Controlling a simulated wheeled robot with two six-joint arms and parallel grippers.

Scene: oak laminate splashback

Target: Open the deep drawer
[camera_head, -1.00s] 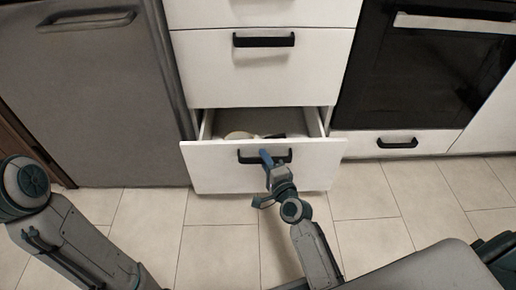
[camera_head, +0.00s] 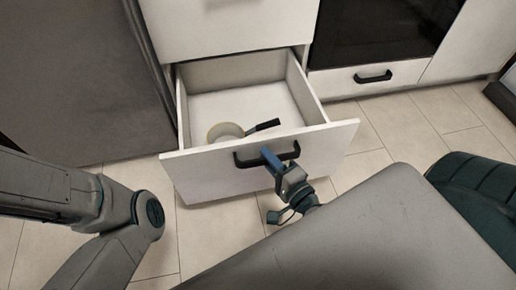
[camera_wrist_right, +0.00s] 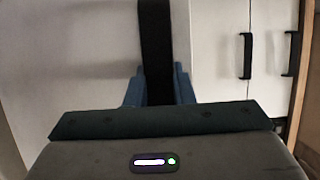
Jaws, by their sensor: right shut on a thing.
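The deep drawer (camera_head: 330,146) is the white bottom drawer, pulled well out of its cabinet. Its dark bar handle (camera_head: 290,152) runs across the front; the handle (camera_wrist_right: 156,50) also shows in the right wrist view between two blue fingers. My right gripper (camera_head: 272,160) is shut on this handle, near its middle. Inside the drawer lies a pan (camera_head: 226,131) with a pale round body and a dark handle, partly hidden by the drawer front. My left arm shows at the left of the head view, but its gripper is out of view.
An oven (camera_head: 385,30) stands right of the cabinet, with a low shut drawer (camera_head: 350,80) below it. A grey appliance front (camera_head: 70,80) is at the left. The tiled floor (camera_head: 440,105) is clear to the right.

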